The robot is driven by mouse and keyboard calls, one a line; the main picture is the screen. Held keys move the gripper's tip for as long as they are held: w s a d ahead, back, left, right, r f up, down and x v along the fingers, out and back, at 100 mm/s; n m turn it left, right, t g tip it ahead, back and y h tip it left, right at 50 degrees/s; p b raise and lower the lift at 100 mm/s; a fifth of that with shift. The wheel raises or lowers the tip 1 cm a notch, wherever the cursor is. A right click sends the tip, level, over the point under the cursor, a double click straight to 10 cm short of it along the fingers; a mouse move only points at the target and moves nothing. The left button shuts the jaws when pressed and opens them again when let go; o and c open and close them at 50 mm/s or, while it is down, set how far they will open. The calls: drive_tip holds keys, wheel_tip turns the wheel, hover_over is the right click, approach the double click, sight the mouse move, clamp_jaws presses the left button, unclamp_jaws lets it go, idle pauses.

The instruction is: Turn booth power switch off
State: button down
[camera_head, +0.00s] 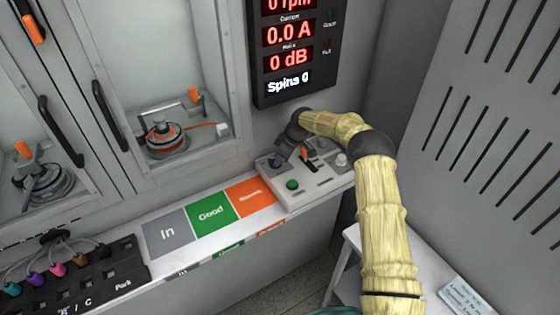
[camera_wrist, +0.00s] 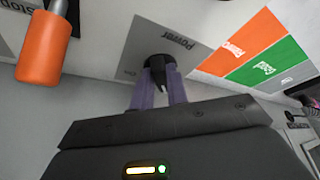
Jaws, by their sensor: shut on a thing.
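The power switch is a black knob (camera_wrist: 156,64) on a grey plate (camera_wrist: 135,50) marked "Power" in the wrist view. My gripper (camera_wrist: 158,92) has its two purple fingers shut on the knob, one on each side. In the head view my gripper (camera_head: 279,158) reaches down to the left back part of the light control panel (camera_head: 312,193). The knob there is largely hidden by my gripper.
An orange-handled lever (camera_head: 305,152) stands close to the right of my gripper; its orange grip (camera_wrist: 45,48) is large in the wrist view. A green button (camera_head: 292,184) is in front. The display (camera_head: 290,60) reads 0.0 A, 0 dB.

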drive_tip(key=shift+w+r+n, duration=0.15)
drive_tip(key=shift+w+n, duration=0.1)
drive_tip(key=shift+n, duration=0.25)
drive_tip(key=shift+r, duration=0.1)
drive_tip(key=c, duration=1.4)
unclamp_jaws()
drive_tip(key=shift+w, duration=0.1)
drive_tip(key=shift+f, duration=0.2)
drive_tip(key=b+v, duration=0.1)
drive_tip(key=v, duration=1.6)
drive_tip(key=shift+d+r, duration=0.15)
drive_tip(key=shift+r, duration=0.1)
drive_tip(key=shift+w, duration=0.1)
